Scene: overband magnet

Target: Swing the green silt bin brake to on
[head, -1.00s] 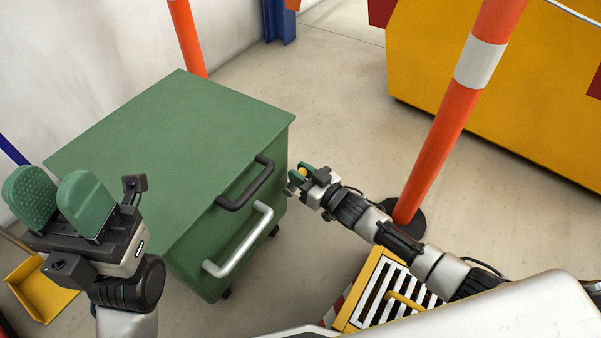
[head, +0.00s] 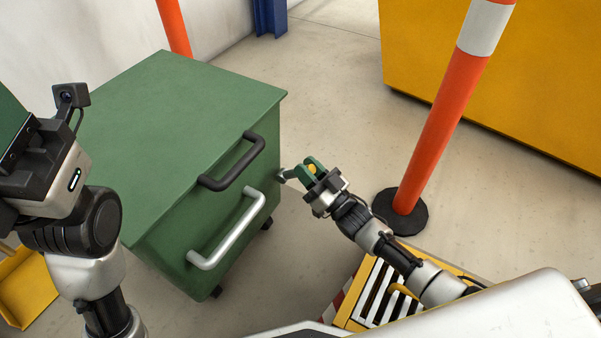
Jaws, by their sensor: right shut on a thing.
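The green silt bin (head: 175,120) stands on the floor at centre left, with a flat green lid. My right gripper (head: 312,168) is at the bin's right side, its green fingers shut on the yellow end of the brake lever. A short grey piece of the brake lever (head: 288,174) shows between the fingers and the bin wall. The rest of the brake is hidden by the fingers. My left gripper (head: 10,112) is at the left edge, away from the bin, with its fingers mostly cut off.
The bin front has a black handle (head: 232,164) above a silver handle (head: 227,232). An orange post (head: 440,130) on a black base stands to the right of my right gripper. A yellow slatted box (head: 372,298) is below my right arm. A large yellow container (head: 500,80) is behind.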

